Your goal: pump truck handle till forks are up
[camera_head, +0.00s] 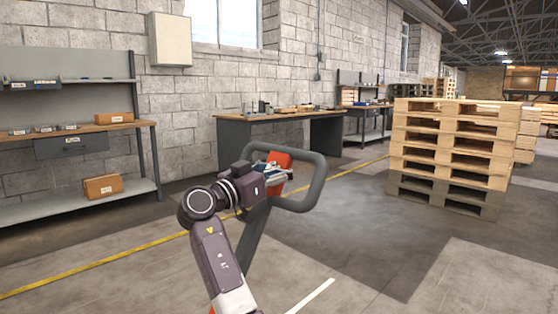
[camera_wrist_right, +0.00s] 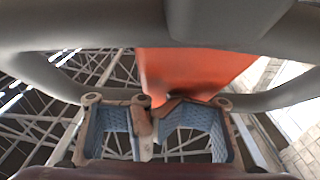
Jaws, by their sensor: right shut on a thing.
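The truck handle (camera_head: 316,184) is a dark grey loop on a slanted shaft, with an orange-red part (camera_head: 279,158) inside the loop. It stands tilted in the middle of the head view. My right gripper (camera_head: 274,174) reaches into the loop from the left and is shut on the handle; the exact contact is partly hidden by the gripper. In the right wrist view, the grey handle (camera_wrist_right: 90,28) crosses the top, the orange part (camera_wrist_right: 190,72) hangs in the middle, and the blue-padded fingers (camera_wrist_right: 157,125) lie below. The forks and my left gripper are not in view.
A stack of wooden pallets (camera_head: 450,150) stands at the right. A grey workbench (camera_head: 240,140) and a shelf bench (camera_head: 75,131) with boxes line the brick wall. A yellow floor line (camera_head: 100,264) runs along them. The floor between handle and pallets is clear.

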